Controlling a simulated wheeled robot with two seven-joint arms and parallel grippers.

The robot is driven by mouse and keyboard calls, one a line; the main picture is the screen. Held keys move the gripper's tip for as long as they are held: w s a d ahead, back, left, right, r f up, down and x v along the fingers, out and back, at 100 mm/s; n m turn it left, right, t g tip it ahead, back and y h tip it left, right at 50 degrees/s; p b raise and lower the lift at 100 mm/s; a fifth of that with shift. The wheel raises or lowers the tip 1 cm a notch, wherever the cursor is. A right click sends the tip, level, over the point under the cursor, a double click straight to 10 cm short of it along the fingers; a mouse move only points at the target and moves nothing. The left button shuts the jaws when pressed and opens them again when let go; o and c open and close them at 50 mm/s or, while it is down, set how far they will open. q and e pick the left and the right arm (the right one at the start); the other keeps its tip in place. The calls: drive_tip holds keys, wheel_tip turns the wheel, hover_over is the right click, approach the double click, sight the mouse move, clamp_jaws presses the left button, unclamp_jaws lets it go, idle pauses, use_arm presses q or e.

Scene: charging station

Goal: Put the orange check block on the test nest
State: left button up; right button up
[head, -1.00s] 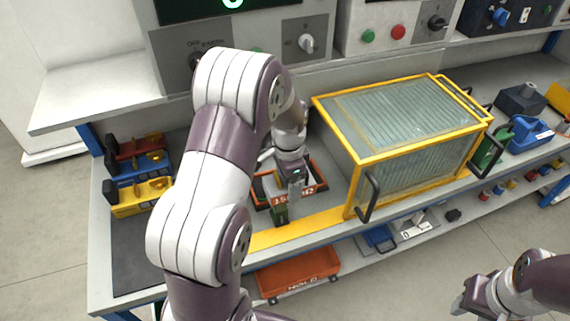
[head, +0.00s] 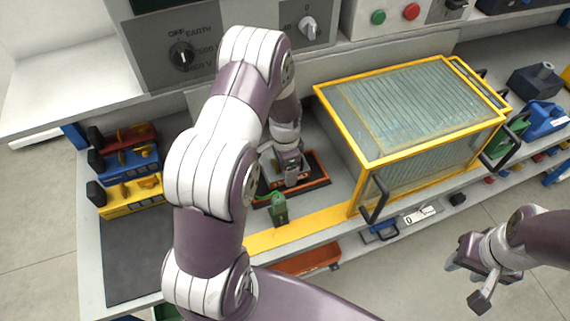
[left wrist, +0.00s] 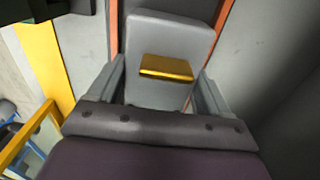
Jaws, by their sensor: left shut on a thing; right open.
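My left gripper (head: 288,166) is low over an orange-edged tray-like frame (head: 318,168), which I take for the test nest, on the bench. It is shut on a block (left wrist: 158,30), seen in the left wrist view as a grey body with a gold bar between the fingers. I take it for the check block; I cannot tell its orange parts from the orange edges beside it. In the head view the gripper mostly hides it, so whether it rests on the nest cannot be told. My right gripper (head: 472,277) is open and empty, in front of the bench at right.
A yellow-framed glass box (head: 412,120) stands right of the nest. A green piece (head: 278,208) sits at the nest's front edge. Red, blue and yellow packs (head: 132,195) stand at left. A control panel rises behind. The dark mat (head: 130,255) at front left is clear.

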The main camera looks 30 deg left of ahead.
use_arm(q)
drive_tip(key=shift+d+r, duration=0.1)
drive_tip(key=shift+r, duration=0.05)
drive_tip(key=shift+s, duration=0.15)
drive_tip(key=shift+f+b, duration=0.35)
drive_tip(key=shift+f, duration=0.3)
drive_tip(key=o, duration=1.1)
drive_tip(key=shift+o, duration=0.2)
wheel_tip(320, 180, up, 13)
drive_tip(key=s+d+r+n, duration=0.1)
drive_tip(key=s+d+n, duration=0.3)
drive_tip(key=s, duration=0.2)
drive_tip(key=s+d+r+n+t, duration=0.1)
drive_tip(key=s+d+r+n, duration=0.1)
drive_tip(key=s, duration=0.5)
drive_tip(key=shift+s+d+n, duration=0.2)
drive_tip(key=shift+d+n, duration=0.7)
drive_tip(key=shift+d, duration=0.2)
